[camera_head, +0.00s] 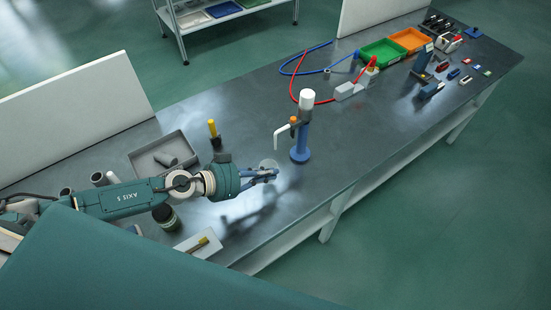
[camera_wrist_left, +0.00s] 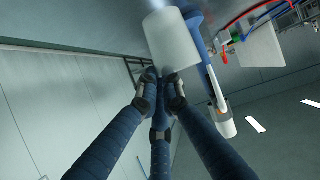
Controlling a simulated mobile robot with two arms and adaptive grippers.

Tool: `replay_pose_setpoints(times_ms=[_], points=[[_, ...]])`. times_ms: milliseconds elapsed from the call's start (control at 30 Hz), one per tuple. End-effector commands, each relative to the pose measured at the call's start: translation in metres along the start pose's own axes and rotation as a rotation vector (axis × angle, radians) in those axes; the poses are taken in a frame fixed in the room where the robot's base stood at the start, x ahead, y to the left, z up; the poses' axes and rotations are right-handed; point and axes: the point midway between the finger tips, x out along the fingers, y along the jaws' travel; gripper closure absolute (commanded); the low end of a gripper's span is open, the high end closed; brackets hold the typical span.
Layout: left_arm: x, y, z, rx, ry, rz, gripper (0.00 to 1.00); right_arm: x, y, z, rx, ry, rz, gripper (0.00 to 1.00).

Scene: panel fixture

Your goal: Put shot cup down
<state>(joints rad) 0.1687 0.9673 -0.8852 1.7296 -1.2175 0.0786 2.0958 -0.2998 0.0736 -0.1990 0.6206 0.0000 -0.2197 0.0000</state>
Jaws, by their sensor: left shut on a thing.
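The shot cup (camera_head: 268,163) is a small pale, translucent cup at the tips of my left gripper (camera_head: 266,175). In the left wrist view the cup (camera_wrist_left: 172,42) is a whitish cylinder, and the blue fingers of my left gripper (camera_wrist_left: 160,82) are closed on it. The cup is just left of a blue stand (camera_head: 300,150) with a white top and a thin white side arm. I cannot tell whether the cup touches the bench top. My right gripper is not in view.
The grey bench (camera_head: 335,130) has free room right of the stand. A grey tray (camera_head: 150,150) and a yellow-topped tool (camera_head: 213,129) lie behind my left arm. A dark jar (camera_head: 165,216) and a pale block (camera_head: 198,243) are near the front edge. Green (camera_head: 389,58) and orange (camera_head: 411,40) bins stand farther off.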

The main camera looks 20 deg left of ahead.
Motion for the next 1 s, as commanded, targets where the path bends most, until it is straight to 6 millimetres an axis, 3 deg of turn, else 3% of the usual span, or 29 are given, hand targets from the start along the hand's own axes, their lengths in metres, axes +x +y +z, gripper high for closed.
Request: replay_pose_setpoints(times_ms=[200,367,633,1000], points=[[0.035,-0.03,-0.019,-0.001,0.002,-0.001,1.0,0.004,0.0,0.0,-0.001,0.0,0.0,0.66],[0.043,-0.037,-0.024,-0.001,-0.001,0.0,1.0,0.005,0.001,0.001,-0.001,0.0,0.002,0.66],[0.059,-0.041,0.006,-0.005,0.0,0.0,1.0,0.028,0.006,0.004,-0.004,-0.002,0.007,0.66],[0.059,-0.042,0.008,-0.001,-0.002,0.0,1.0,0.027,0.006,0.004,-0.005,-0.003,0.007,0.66]])
